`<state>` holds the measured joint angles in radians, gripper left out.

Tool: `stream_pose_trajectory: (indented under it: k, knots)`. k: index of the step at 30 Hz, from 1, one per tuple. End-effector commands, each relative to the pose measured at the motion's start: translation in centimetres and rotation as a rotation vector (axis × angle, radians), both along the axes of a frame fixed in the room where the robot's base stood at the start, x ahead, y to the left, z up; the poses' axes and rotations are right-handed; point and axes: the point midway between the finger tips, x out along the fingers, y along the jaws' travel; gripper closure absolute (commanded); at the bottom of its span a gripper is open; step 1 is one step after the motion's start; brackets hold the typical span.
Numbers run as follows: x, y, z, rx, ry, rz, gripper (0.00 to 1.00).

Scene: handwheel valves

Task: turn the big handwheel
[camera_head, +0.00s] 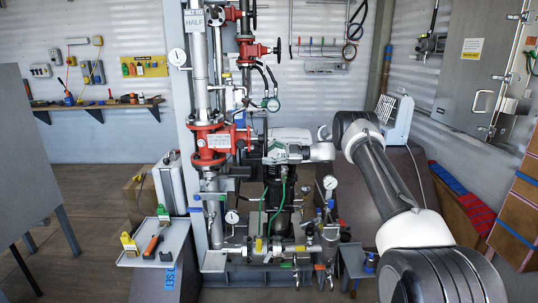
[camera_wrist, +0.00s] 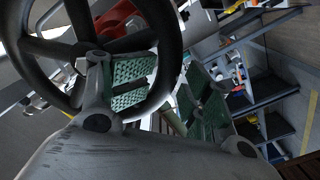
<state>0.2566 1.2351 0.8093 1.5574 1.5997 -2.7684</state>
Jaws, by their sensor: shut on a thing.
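The big handwheel (camera_wrist: 172,62) is a dark, spoked wheel that fills the upper left of the wrist view. My gripper (camera_wrist: 165,88) has its green ribbed finger pads on either side of the right part of the rim, and it is shut on the rim. In the head view my gripper (camera_head: 284,150) is at the valve stand, right of a red flanged valve body (camera_head: 211,142). There I cannot make out the wheel clearly behind the gripper and pipes.
Pipes, gauges and a green hose (camera_head: 263,215) crowd the stand around my gripper. A small tray (camera_head: 152,252) with tools juts out at the lower left. A grey cabinet (camera_head: 480,65) hangs on the right wall. The floor at the left is partly clear.

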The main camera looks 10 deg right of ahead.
Motion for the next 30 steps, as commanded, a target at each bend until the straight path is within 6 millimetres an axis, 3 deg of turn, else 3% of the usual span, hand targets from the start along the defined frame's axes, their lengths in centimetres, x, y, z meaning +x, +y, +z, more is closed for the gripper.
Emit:
stream_pose_trajectory:
  k: [5, 15, 24, 26, 30]
  knots:
    - [-0.1, -0.1, -0.2, -0.001, 0.006, 0.002, 0.62]
    - [-0.7, -3.1, -0.1, -0.001, 0.003, -0.001, 0.64]
    - [-0.8, -3.4, 0.1, 0.001, 0.007, -0.003, 0.64]
    - [-1.0, -3.3, 0.4, 0.011, 0.053, -0.002, 0.64]
    - [-1.9, -3.0, 2.0, 0.070, 0.305, -0.001, 0.64]
